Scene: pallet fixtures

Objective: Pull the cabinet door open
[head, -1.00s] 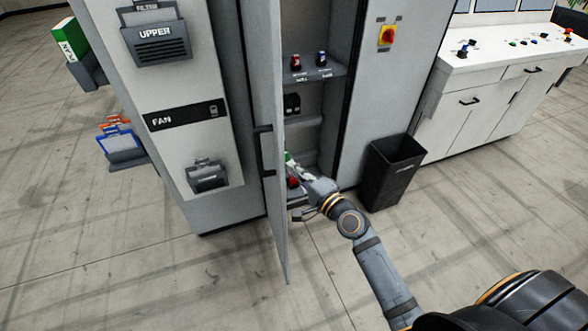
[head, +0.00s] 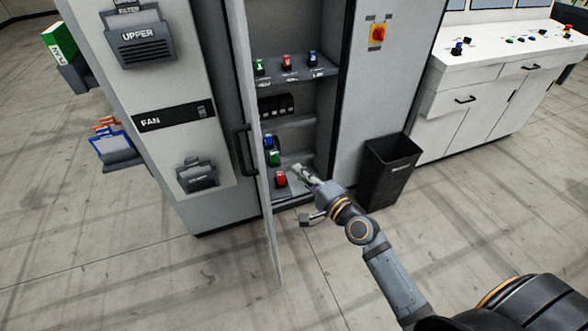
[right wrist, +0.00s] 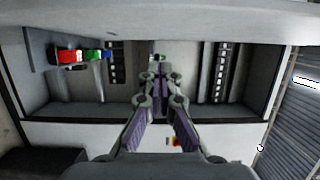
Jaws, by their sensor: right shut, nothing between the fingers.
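The cabinet door (head: 262,190) stands open in the head view, seen nearly edge-on, swung out to the left of the cabinet opening. Its dark handle (head: 243,150) is on the door's left-facing side. My right gripper (head: 302,173) is in front of the lower opening, to the right of the door and apart from the handle. Its fingers also show in the right wrist view (right wrist: 157,80), close together with nothing between them. The handle is not seen in the right wrist view. My left gripper is not in view.
Inside the cabinet, red, green and blue items stand on an upper shelf (head: 290,74) and lower down. A black bin (head: 387,172) stands right of the cabinet. A white console (head: 480,80) is farther right. Floor in front is clear.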

